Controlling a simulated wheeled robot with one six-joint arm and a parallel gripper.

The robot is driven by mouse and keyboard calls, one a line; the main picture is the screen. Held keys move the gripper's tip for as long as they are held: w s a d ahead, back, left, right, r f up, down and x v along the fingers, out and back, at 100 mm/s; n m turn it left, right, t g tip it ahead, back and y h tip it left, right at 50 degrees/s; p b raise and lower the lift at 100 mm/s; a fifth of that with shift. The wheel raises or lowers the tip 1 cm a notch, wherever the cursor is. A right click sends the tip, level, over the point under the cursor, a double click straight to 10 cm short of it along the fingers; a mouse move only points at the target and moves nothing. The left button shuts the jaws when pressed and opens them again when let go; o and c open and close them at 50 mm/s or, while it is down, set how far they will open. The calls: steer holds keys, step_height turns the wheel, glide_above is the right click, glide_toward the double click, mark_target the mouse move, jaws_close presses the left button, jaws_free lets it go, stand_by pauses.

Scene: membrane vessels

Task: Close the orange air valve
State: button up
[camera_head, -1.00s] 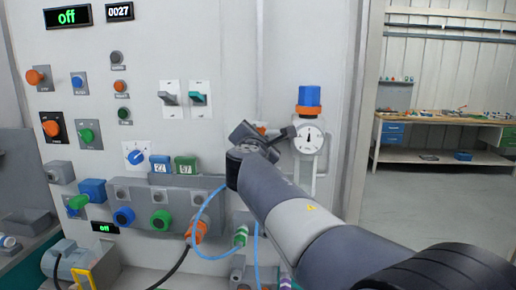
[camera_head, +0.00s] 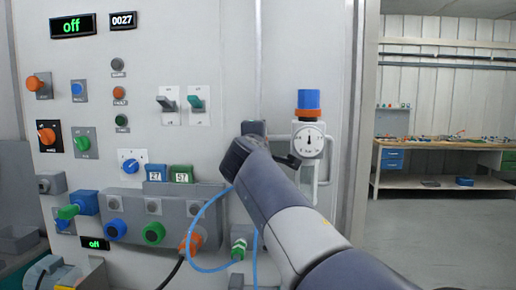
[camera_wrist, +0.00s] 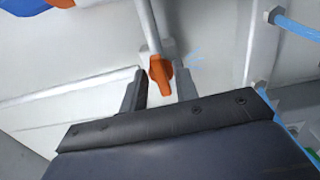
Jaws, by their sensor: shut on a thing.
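The orange air valve handle (camera_wrist: 161,72) shows in the wrist view at the lower end of a pale pipe. My gripper (camera_wrist: 162,83) has one dark finger on each side of the handle and is shut on it. The handle points down toward the wrist camera, its narrow tip between the fingers. In the head view my own arm hides the handle and most of the gripper, just left of the round pressure gauge (camera_head: 308,140).
A blue-capped regulator (camera_head: 308,102) stands above the gauge. A light blue hose (camera_head: 204,218) loops left of my arm. The wall panel holds knobs, switches and a green-lit display (camera_head: 72,25) reading "off". A workbench (camera_head: 440,150) stands far right beyond open floor.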

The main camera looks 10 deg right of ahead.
steer(key=shift+m, duration=0.4)
steer(key=shift+f, duration=0.1)
steer(key=o, duration=0.6)
steer(key=shift+s, duration=0.1)
steer(key=b+v, duration=0.2)
steer(key=v, duration=0.8)
steer(key=shift+s+b, duration=0.35)
steer(key=shift+w, duration=0.15)
steer(key=p+x, duration=0.2)
steer(key=x, duration=0.8)
steer(key=shift+w+p, duration=0.3)
